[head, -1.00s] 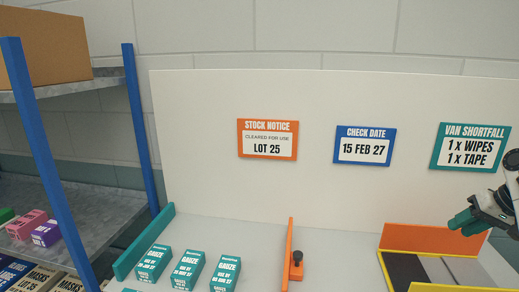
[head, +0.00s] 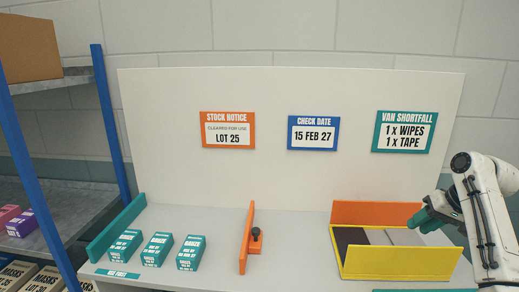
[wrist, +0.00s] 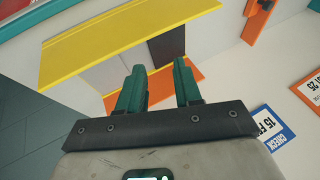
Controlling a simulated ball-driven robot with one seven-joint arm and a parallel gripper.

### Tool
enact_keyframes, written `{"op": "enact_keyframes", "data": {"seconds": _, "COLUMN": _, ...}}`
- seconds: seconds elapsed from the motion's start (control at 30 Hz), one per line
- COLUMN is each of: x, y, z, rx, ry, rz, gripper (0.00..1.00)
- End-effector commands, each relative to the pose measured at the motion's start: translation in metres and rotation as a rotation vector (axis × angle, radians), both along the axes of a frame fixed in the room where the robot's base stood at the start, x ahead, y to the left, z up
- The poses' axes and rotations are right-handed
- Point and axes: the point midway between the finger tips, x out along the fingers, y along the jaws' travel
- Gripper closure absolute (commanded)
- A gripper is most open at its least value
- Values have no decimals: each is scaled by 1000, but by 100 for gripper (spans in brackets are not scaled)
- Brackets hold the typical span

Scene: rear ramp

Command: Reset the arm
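My gripper (head: 418,221) is at the right of the head view, over the right part of a tray with a yellow front wall and an orange back wall (head: 376,212). In the wrist view my gripper (wrist: 160,80) shows two teal fingers set apart with nothing between them. The white arm (head: 480,215) stands bent at the right edge. The tray (head: 400,263) has a dark section and lighter grey sections, and I see no items in the visible part of it.
Several teal gauze boxes (head: 158,249) stand on the left of the white counter. An orange divider (head: 247,238) with a black knob stands mid-counter. Notices hang on the back panel: stock notice (head: 228,130), check date (head: 313,133), van shortfall (head: 404,132). A blue-post shelf (head: 40,185) is at left.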

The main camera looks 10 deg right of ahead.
Motion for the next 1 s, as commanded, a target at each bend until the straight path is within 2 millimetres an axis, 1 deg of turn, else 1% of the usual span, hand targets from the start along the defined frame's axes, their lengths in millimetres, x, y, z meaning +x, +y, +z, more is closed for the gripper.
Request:
{"op": "enact_keyframes", "data": {"seconds": 0.03, "x": -2, "y": 4, "z": -10, "rx": 1, "ry": 4, "rz": 2, "gripper": 66}}
{"op": "enact_keyframes", "data": {"seconds": 0.17, "x": -3, "y": 21, "z": -33, "rx": -2, "ry": 13, "rz": 16, "gripper": 66}}
{"op": "enact_keyframes", "data": {"seconds": 0.37, "x": -13, "y": 58, "z": -85, "rx": -8, "ry": 37, "rz": 46, "gripper": 66}}
{"op": "enact_keyframes", "data": {"seconds": 0.47, "x": -23, "y": 83, "z": -118, "rx": -15, "ry": 53, "rz": 67, "gripper": 66}}
{"op": "enact_keyframes", "data": {"seconds": 0.57, "x": -42, "y": 116, "z": -161, "rx": -26, "ry": 77, "rz": 91, "gripper": 66}}
{"op": "enact_keyframes", "data": {"seconds": 0.6, "x": -52, "y": 131, "z": -180, "rx": -32, "ry": 88, "rz": 101, "gripper": 66}}
{"op": "enact_keyframes", "data": {"seconds": 0.67, "x": -69, "y": 152, "z": -206, "rx": -43, "ry": 105, "rz": 117, "gripper": 66}}
{"op": "enact_keyframes", "data": {"seconds": 0.7, "x": -82, "y": 165, "z": -222, "rx": -50, "ry": 116, "rz": 127, "gripper": 66}}
{"op": "enact_keyframes", "data": {"seconds": 0.77, "x": -102, "y": 183, "z": -245, "rx": -64, "ry": 133, "rz": 141, "gripper": 66}}
{"op": "enact_keyframes", "data": {"seconds": 0.8, "x": -117, "y": 195, "z": -259, "rx": -75, "ry": 146, "rz": 150, "gripper": 66}}
{"op": "enact_keyframes", "data": {"seconds": 0.87, "x": -141, "y": 211, "z": -279, "rx": -92, "ry": 165, "rz": 165, "gripper": 66}}
{"op": "enact_keyframes", "data": {"seconds": 0.9, "x": -157, "y": 221, "z": -291, "rx": -105, "ry": 176, "rz": 174, "gripper": 66}}
{"op": "enact_keyframes", "data": {"seconds": 0.97, "x": -183, "y": 233, "z": -307, "rx": -125, "ry": 196, "rz": 187, "gripper": 66}}
{"op": "enact_keyframes", "data": {"seconds": 1.0, "x": -200, "y": 241, "z": -317, "rx": -139, "ry": 208, "rz": 197, "gripper": 66}}
